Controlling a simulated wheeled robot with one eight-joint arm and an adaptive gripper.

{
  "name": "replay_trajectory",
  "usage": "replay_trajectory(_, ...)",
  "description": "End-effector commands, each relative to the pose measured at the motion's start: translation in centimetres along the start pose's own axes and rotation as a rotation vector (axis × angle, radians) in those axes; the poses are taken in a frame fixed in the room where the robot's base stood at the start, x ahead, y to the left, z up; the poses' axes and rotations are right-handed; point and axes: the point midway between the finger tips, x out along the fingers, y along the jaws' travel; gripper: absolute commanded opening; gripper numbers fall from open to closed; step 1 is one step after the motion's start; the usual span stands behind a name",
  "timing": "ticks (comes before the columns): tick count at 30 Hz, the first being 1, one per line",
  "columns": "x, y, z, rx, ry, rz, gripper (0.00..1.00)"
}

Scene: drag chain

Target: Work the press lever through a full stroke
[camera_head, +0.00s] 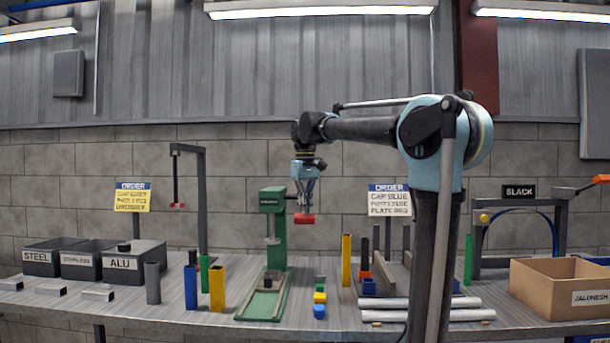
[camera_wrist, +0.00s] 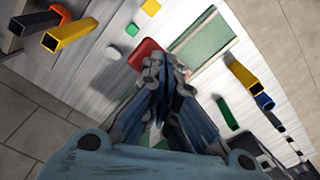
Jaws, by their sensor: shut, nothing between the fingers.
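The green press (camera_head: 272,228) stands on the bench near the middle, with its ram above a green base (camera_head: 264,308). A red block-shaped grip (camera_head: 304,219), apparently the end of the press lever, sits to the right of the press column. My gripper (camera_head: 306,207) points down just above the red grip, its fingers shut and empty. In the wrist view the red grip (camera_wrist: 149,54) shows just past my fingertips (camera_wrist: 165,78). Whether the fingers touch it I cannot tell. The lever's arm is mostly hidden. A green frame (camera_wrist: 203,50), apparently the press base, lies beyond.
Small coloured blocks (camera_head: 319,297) lie right of the press base. Upright square tubes, including a yellow one (camera_head: 217,288), stand on both sides. Grey bins (camera_head: 53,262) are at the left, a cardboard box (camera_head: 560,288) at the right. A dark post with a hanging arm (camera_head: 201,205) stands left.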

Motion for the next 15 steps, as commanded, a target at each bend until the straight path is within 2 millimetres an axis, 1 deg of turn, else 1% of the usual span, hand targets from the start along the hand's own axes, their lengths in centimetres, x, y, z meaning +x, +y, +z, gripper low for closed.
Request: replay_trajectory(15,0.51,0.03,-0.05,0.000,0.000,0.000,0.00)
